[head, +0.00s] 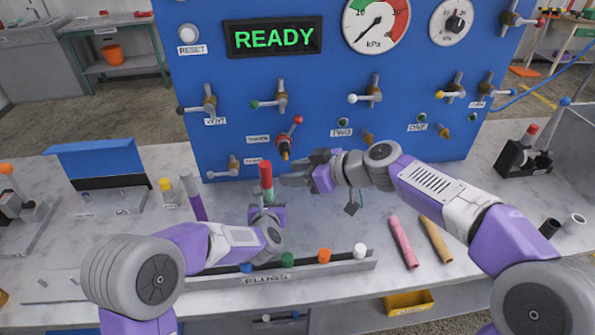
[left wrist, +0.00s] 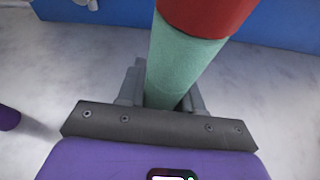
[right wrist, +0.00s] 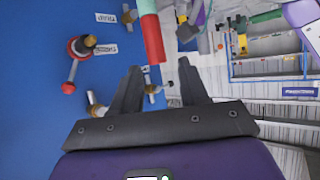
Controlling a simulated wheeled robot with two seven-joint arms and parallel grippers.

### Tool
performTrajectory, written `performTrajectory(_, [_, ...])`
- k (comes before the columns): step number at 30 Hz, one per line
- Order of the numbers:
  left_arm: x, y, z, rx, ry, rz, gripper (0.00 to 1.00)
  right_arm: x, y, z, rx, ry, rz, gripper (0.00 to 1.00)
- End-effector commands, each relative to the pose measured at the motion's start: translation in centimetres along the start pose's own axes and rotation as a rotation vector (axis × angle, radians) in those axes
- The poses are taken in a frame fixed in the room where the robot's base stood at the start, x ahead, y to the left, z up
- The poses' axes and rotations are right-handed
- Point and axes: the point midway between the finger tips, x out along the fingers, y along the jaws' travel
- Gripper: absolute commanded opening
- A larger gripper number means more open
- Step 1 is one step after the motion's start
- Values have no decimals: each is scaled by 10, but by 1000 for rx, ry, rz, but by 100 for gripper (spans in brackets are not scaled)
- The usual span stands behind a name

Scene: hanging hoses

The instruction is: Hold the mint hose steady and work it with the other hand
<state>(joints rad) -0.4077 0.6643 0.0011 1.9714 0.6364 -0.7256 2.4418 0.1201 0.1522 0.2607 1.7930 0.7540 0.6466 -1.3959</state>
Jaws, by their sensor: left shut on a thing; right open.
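The mint hose (left wrist: 180,62) stands upright in the left wrist view, with a red piece (left wrist: 205,14) on its top end. My left gripper (head: 267,210) is shut around the mint part, just above the bench. In the head view the red piece (head: 266,174) tops the mint hose (head: 268,195). My right gripper (head: 283,178) is open and comes in from the right, its fingers pointing at the hose near the red piece. In the right wrist view the red piece (right wrist: 153,42) sits just beyond the spread fingertips, with nothing seen gripped between them.
A blue panel (head: 225,120) with valves and brass fittings rises behind the bench. A plug rack (head: 330,269) holds coloured plugs in front. Pink (head: 402,243) and tan (head: 435,240) hoses lie at right, with bare bench between.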

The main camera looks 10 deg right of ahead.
Motion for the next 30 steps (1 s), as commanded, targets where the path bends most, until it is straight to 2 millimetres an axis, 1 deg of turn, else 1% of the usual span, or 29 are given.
performTrajectory(1, [0, 0, 0, 0, -1, 0, 4, 0, 3, 2, -1, 20, -1, 44])
performTrajectory(7, [0, 0, 0, 0, -1, 0, 4, -1, 9, 1, -20, 81, -1, 44])
performTrajectory(11, [0, 0, 1, 0, -1, 0, 4, 7, 9, 0, -24, 89, -2, 44])
performTrajectory(14, [0, 0, 1, 0, -2, 0, 4, 21, 8, -2, -25, 90, -5, 44])
performTrajectory(24, [0, 0, 1, 0, -2, 0, 4, 85, 8, -7, -25, 89, -4, 44])
performTrajectory(27, [0, 0, 1, 0, -2, 0, 4, 100, 8, -8, -25, 88, -3, 44])
performTrajectory(30, [0, 0, 1, 0, -2, 0, 4, 110, 9, -10, -26, 89, -2, 44])
